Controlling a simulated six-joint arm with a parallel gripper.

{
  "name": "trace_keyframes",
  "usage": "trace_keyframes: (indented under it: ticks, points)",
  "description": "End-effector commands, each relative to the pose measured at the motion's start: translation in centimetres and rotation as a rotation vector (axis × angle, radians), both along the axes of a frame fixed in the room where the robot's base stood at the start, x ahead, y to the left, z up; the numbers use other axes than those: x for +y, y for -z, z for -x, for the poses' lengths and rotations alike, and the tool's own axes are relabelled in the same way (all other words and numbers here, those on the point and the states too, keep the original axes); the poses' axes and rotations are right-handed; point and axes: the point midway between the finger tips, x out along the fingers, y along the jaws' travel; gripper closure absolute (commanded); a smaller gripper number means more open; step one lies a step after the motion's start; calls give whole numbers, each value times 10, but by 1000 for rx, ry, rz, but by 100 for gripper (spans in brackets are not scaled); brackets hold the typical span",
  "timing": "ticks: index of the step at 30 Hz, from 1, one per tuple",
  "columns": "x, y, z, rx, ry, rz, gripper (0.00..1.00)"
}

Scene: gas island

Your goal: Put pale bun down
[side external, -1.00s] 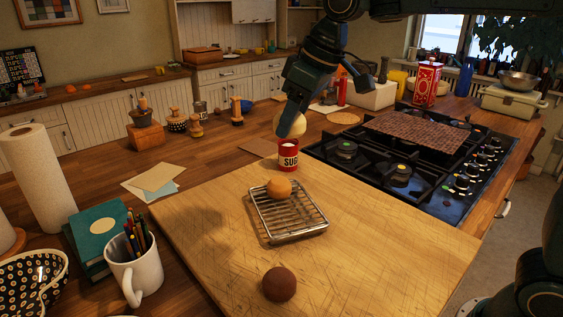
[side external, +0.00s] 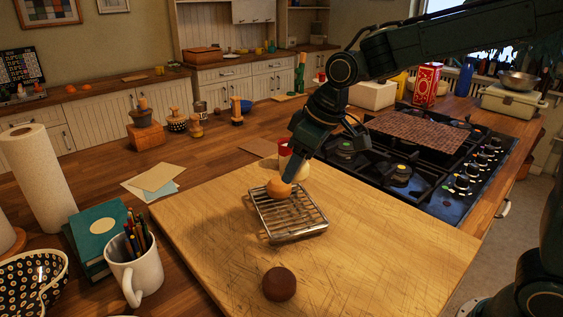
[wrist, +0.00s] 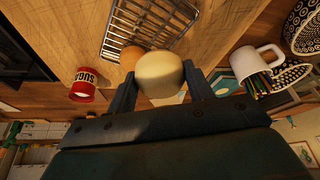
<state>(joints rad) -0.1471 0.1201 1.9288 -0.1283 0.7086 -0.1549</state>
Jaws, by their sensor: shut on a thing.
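The pale bun (wrist: 160,75) is held between the two fingers of my gripper (wrist: 159,84), which is shut on it. In the side external view the pale bun (side external: 304,171) is mostly hidden behind my gripper (side external: 291,172), just above the far end of the wire rack (side external: 292,216). A golden-brown bun (side external: 278,188) sits on the rack's far end, close to my gripper; it also shows in the wrist view (wrist: 130,56), right beside the pale bun. I cannot tell whether the two buns touch. The rack also shows in the wrist view (wrist: 149,28).
A dark brown bun (side external: 279,284) lies on the wooden board (side external: 380,245) in front of the rack. A red sugar tin (wrist: 82,86) stands beyond the rack, partly hidden by my gripper. The gas hob (side external: 400,172) is right. A pencil mug (side external: 136,270) stands left.

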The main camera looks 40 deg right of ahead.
Motion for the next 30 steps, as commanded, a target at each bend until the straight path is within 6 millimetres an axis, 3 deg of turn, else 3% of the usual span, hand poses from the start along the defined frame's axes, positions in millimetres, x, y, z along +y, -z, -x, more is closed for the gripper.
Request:
trace_keyframes:
  ticks: [3,9,20,30]
  points:
    - [0,24,1,5,-1,1,71]
    - [0,51,0,3,0,1,71]
    - [0,60,0,1,0,0,71]
    - [0,95,1,4,-1,1,71]
